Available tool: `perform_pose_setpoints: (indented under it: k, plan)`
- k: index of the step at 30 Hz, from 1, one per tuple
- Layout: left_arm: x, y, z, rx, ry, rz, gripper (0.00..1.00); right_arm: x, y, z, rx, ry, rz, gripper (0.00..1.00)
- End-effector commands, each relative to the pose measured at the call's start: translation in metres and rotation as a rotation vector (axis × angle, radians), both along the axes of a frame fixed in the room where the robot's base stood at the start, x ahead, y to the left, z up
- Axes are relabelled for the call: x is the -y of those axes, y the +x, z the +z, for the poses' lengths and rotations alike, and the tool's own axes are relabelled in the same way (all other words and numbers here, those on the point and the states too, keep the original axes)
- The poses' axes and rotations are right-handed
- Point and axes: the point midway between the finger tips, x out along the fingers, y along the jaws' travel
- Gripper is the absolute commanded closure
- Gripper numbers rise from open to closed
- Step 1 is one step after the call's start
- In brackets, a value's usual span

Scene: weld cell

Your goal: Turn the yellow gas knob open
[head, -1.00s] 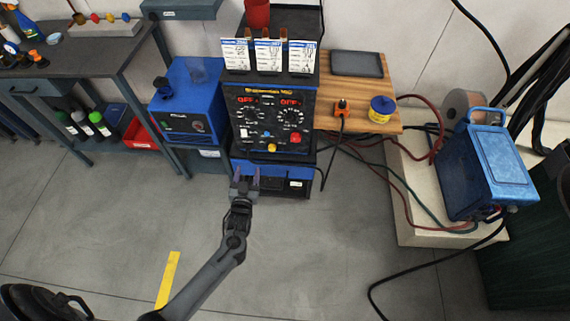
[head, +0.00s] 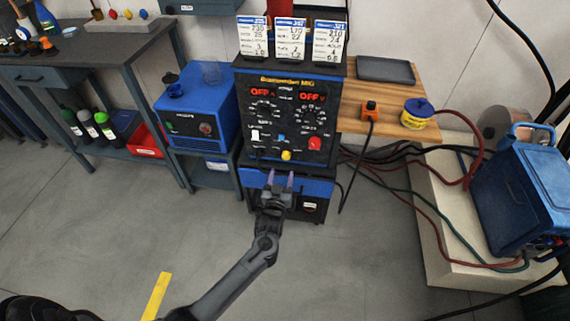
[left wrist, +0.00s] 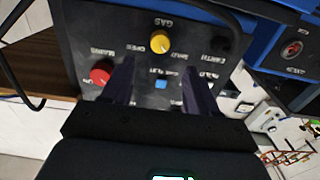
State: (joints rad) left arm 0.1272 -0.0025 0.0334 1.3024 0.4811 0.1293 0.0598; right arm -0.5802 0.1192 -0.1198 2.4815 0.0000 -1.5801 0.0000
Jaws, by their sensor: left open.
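The yellow gas knob (head: 286,155) sits low on the front panel of the black and blue welding machine (head: 290,110). In the left wrist view the yellow knob (left wrist: 161,42) shows below the upside-down word GAS, just beyond the fingertips. My left gripper (head: 281,178) is open and empty, in front of the machine and below the knob in the head view. In the wrist view its two dark fingers (left wrist: 157,78) stand apart, with the blue square and part of the panel between them. The gripper does not touch the knob. My right gripper is not in view.
A red knob (head: 315,143) and a white switch (head: 255,135) flank the gas knob. A blue unit (head: 195,110) stands left of the machine. A wooden shelf (head: 385,100) with an orange connector and a yellow-blue spool is at right. Cables hang below it.

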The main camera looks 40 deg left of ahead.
Motion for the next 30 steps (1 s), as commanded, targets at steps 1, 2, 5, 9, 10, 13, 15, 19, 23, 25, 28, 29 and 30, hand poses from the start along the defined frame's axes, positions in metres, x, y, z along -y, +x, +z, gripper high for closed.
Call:
perform_pose_setpoints:
  k: [1,2,5,9,10,13,15,19,23,25,28,29,30]
  plan:
    - [-0.005,0.009,-0.004,0.001,0.002,0.0,0.41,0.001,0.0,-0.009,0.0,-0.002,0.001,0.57]
    - [-0.007,0.013,-0.004,0.001,0.002,0.0,0.41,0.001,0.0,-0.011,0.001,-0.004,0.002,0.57]
    - [-0.015,0.028,-0.003,0.003,0.001,0.0,0.41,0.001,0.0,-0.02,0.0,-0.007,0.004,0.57]
    - [-0.026,0.046,-0.003,0.001,0.0,0.001,0.41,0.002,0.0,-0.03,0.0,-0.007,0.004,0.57]
    - [-0.028,0.049,-0.003,0.001,0.0,0.001,0.41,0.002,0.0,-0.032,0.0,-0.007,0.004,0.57]
    - [-0.033,0.058,-0.003,0.001,0.0,0.0,0.41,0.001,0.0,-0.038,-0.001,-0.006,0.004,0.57]
    - [-0.035,0.063,-0.002,0.0,0.001,0.0,0.41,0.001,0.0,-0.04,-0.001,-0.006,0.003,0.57]
    - [-0.038,0.068,-0.001,-0.001,0.0,0.0,0.41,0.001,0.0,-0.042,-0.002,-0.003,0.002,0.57]
    - [-0.039,0.069,-0.001,-0.002,0.0,0.0,0.41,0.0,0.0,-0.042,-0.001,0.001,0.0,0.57]
    - [-0.039,0.069,-0.001,-0.002,0.0,0.0,0.41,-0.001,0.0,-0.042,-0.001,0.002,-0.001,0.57]
    - [-0.039,0.069,-0.001,-0.001,0.0,0.0,0.41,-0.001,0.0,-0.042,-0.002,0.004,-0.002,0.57]
    - [-0.039,0.069,-0.001,-0.001,0.0,0.0,0.44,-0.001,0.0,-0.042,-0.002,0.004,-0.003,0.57]
    - [-0.039,0.069,-0.001,-0.001,0.0,0.0,0.5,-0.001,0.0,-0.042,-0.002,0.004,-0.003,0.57]
